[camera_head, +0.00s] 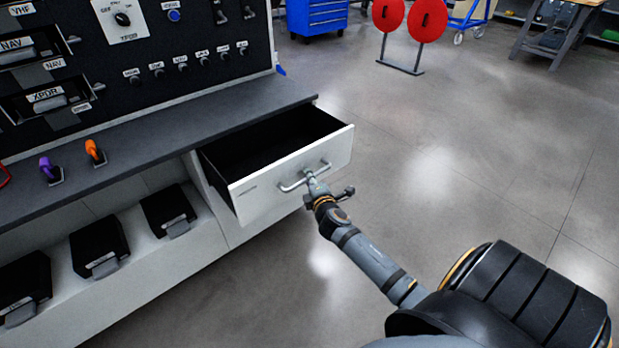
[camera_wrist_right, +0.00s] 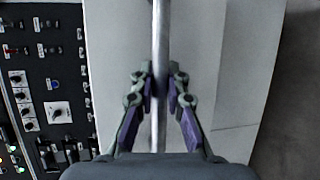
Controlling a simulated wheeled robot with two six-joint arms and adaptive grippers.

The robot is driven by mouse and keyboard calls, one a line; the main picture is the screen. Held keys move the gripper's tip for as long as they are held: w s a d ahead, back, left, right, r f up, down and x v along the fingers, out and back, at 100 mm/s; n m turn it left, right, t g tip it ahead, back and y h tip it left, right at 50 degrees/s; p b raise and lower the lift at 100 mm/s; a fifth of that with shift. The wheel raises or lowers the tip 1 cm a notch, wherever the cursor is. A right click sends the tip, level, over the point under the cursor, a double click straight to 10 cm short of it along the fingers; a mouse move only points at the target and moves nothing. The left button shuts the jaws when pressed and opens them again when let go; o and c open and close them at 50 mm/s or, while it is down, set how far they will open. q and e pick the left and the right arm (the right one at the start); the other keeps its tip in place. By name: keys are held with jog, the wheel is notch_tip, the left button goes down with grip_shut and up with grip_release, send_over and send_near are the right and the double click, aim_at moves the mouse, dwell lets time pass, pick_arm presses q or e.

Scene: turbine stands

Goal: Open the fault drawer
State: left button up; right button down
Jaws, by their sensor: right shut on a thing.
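The fault drawer (camera_head: 290,190) is white-fronted and stands pulled out from under the dark bench top in the head view. Its black inside shows and looks empty. A bar handle (camera_head: 303,178) runs across its front. My right gripper (camera_head: 312,180) is at the middle of this handle. In the right wrist view the handle bar (camera_wrist_right: 160,60) passes between the two fingers of the gripper (camera_wrist_right: 161,90), which is shut on it. The white drawer front (camera_wrist_right: 205,50) lies behind the bar. My left gripper is not in view.
A dark panel (camera_head: 120,60) with knobs and labels stands above the bench top (camera_head: 160,135). Purple and orange handles (camera_head: 92,150) stand on the bench. Black bins (camera_head: 98,245) sit on a lower shelf. A blue cabinet (camera_head: 318,16) and red discs (camera_head: 427,20) stand farther back. The floor to the right is clear.

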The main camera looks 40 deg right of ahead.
jog(key=c, duration=1.6)
grip_release()
jog(key=v, duration=1.2)
